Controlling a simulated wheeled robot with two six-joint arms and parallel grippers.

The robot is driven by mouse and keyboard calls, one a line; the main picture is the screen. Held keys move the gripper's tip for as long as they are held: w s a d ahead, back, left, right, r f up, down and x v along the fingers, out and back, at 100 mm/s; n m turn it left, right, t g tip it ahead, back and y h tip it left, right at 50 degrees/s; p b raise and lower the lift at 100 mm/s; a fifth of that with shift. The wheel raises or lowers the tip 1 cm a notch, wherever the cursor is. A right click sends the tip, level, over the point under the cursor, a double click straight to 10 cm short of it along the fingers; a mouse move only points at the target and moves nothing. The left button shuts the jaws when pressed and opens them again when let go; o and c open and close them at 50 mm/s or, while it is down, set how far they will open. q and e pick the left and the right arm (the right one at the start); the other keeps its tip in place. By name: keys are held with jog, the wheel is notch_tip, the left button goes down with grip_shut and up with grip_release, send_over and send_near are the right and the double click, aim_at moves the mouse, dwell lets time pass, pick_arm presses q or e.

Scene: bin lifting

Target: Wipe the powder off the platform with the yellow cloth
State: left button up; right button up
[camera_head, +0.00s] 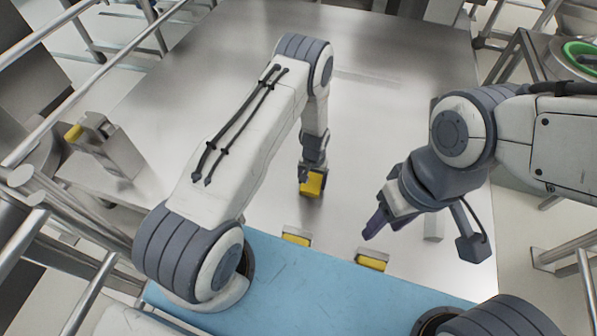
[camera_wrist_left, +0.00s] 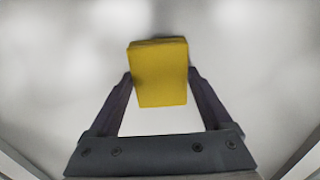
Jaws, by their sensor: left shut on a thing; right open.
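The yellow cloth (camera_head: 313,184) is a small folded pad in my left gripper (camera_head: 309,172), over the middle of the shiny metal platform (camera_head: 220,75). In the left wrist view, the cloth (camera_wrist_left: 160,78) sits between the two dark fingers, which are shut on it. I cannot tell whether it touches the platform. My right gripper (camera_head: 375,222) is open and empty, to the right of the cloth and nearer to me. I cannot tell powder from the pale reflections on the platform. My left arm hides part of the platform.
Two grey brackets with yellow faces, one on the left (camera_head: 296,237) and one on the right (camera_head: 372,260), stand at the near edge by a blue surface (camera_head: 310,275). A grey bracket (camera_head: 112,150) stands at left. Metal rails (camera_head: 75,35) flank the platform. Its far part is clear.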

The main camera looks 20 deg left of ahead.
pick_arm(q)
jog(key=shift+a, duration=1.25)
notch_tip(320, 180, up, 3)
jog(key=shift+f+p, duration=0.1)
jog(key=shift+p, duration=0.7)
notch_tip(320, 180, up, 5)
jog(key=p, duration=0.4)
jog(key=shift+s, duration=0.1)
jog(key=shift+r, duration=0.25)
pick_arm(e)
notch_tip(320, 180, up, 6)
jog(key=shift+a, duration=0.45)
